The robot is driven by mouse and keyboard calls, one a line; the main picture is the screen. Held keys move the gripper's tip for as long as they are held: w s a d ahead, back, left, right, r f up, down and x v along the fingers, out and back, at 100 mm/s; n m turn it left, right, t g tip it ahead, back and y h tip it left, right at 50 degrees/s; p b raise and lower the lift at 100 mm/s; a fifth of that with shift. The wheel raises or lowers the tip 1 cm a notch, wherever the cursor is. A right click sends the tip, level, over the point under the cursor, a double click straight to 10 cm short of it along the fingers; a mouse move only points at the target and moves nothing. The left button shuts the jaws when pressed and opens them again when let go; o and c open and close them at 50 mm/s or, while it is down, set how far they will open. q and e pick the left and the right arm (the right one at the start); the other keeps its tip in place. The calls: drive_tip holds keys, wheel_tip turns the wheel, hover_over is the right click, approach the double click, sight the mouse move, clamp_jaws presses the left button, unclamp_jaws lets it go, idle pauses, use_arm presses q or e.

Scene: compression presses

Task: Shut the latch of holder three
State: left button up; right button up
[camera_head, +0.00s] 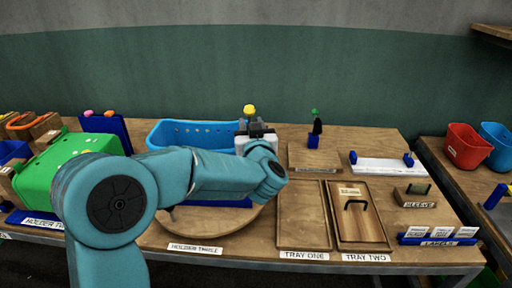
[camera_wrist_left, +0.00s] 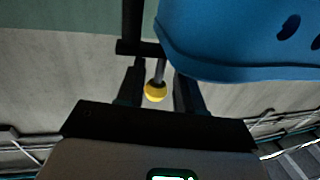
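A yellow ball knob (camera_head: 250,110) shows just behind my left gripper (camera_head: 257,131) in the head view, at the right end of a blue perforated tub (camera_head: 190,133). In the left wrist view the yellow knob (camera_wrist_left: 155,92) sits on a thin grey stem between my two dark fingers (camera_wrist_left: 158,92). There are gaps at both sides, so the gripper looks open around it. The blue tub (camera_wrist_left: 245,40) fills the upper right there. The tub stands on a round wooden board (camera_head: 215,222) behind a label that seems to read holder three (camera_head: 195,248). My arm hides its front. My right gripper is not in view.
A green box (camera_head: 65,165) stands at the left. Trays one (camera_head: 302,215) and two (camera_head: 362,232), a white plate with blue ends (camera_head: 385,165) and a green-topped dark lever (camera_head: 317,123) are at the right. A red bin (camera_head: 466,146) stands on another table.

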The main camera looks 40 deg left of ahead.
use_arm(q)
drive_tip(key=b+v, duration=0.1)
drive_tip(key=v, duration=1)
drive_tip(key=shift+s+d, duration=0.2)
drive_tip(key=shift+s, duration=0.05)
